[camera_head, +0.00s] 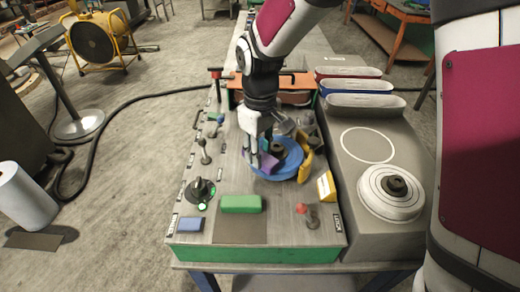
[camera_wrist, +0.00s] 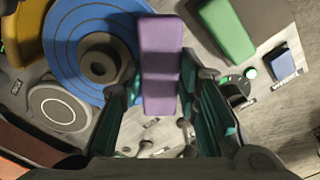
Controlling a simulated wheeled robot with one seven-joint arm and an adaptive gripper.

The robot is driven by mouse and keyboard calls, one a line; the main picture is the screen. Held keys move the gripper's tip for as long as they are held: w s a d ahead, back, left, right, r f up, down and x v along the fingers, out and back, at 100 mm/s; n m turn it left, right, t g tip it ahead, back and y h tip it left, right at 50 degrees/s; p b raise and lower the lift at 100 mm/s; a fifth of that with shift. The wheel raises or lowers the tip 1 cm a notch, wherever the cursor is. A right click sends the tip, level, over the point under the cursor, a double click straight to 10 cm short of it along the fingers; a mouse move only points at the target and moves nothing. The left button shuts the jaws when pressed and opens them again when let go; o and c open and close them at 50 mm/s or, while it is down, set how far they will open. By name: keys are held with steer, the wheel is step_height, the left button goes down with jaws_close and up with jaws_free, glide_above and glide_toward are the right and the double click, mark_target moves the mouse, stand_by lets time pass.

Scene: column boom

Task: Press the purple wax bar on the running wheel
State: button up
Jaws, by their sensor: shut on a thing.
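The purple wax bar (camera_wrist: 160,62) is held between the fingers of my gripper (camera_wrist: 158,100) in the wrist view. My gripper (camera_head: 257,160) is shut on it, and its far end points toward the blue wheel (camera_wrist: 65,40). In the head view the bar (camera_head: 268,161) lies at the left side of the blue wheel (camera_head: 290,160). In the wrist view the bar overlaps the wheel's edge; I cannot tell whether they touch. Still frames do not show whether the wheel turns.
A green bar (camera_head: 240,204) and a blue block (camera_head: 190,224) lie at the bench front. A yellow guard (camera_head: 306,165) stands right of the wheel. A dial (camera_head: 200,190) and levers line the left. A white wheel (camera_head: 390,190) lies on the grey right-hand surface.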

steer(key=shift+f, duration=0.45)
stand_by(1.8)
steer(key=shift+r, duration=0.1)
stand_by(0.6)
steer(key=shift+r+p, duration=1.2)
steer(key=shift+r, duration=2.75)
